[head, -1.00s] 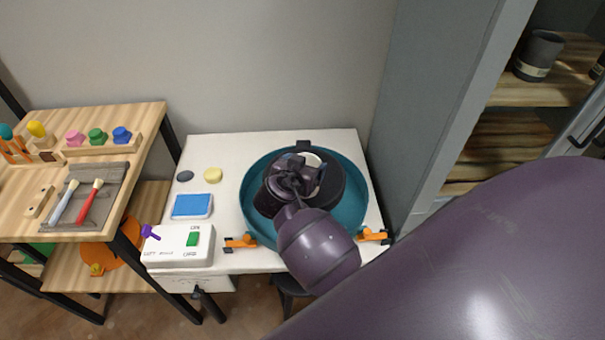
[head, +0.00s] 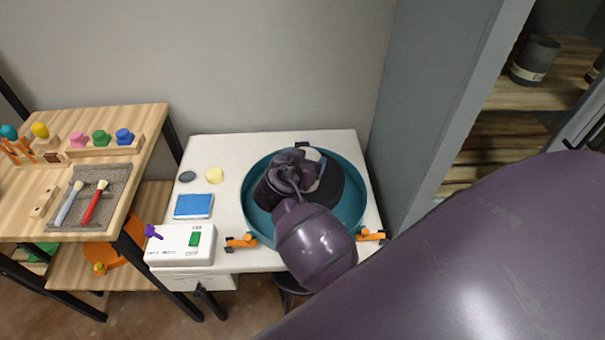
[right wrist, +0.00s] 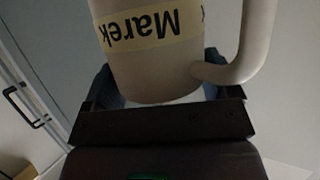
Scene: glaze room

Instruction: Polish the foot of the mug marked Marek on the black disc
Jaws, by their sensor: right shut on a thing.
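The mug marked Marek (right wrist: 150,65) is pale, with a handle at the right and a cream label whose lettering appears upside down in the right wrist view. My right gripper (right wrist: 158,98) is shut on it, one finger on each side. In the head view my right gripper (head: 290,168) is over the black disc (head: 329,188), which lies inside a teal basin (head: 353,209). The gripper and arm cover much of the disc and mug there. I cannot tell whether the mug's foot touches the disc. My left gripper is not in view.
The basin stands on a white table (head: 225,150). Left of it are a blue pad (head: 193,205), a yellow disc (head: 215,175) and a white control box (head: 180,248) with a green switch. A wooden bench (head: 130,125) with brushes is further left. A grey panel (head: 425,100) stands close on the right.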

